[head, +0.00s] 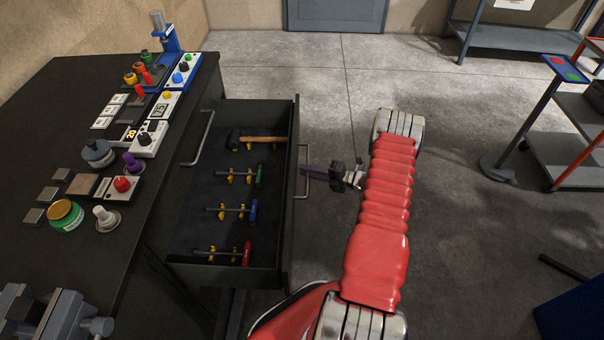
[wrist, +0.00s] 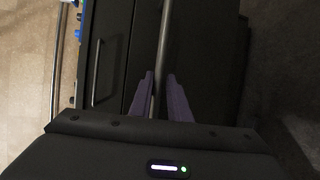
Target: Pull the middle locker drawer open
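The locker drawer (head: 284,225) stands pulled out from under the dark worktop, its inside open to view. Another shut front with a handle (head: 200,140) lies above it, so the open one looks like the middle drawer; lower fronts are hidden. My gripper (head: 306,172) is at the open drawer's handle (head: 305,190), on its outer side. In the wrist view the handle bar (wrist: 165,45) runs between the purple fingers of my gripper (wrist: 159,82). They stand close on both sides of the bar and appear shut on it.
The drawer holds a hammer (head: 262,140) and several tools with coloured handles. The worktop (head: 60,120) carries control boxes, buttons and a vise (head: 55,315). Open concrete floor (head: 450,220) lies right of my arm. A trolley (head: 560,150) stands at the far right.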

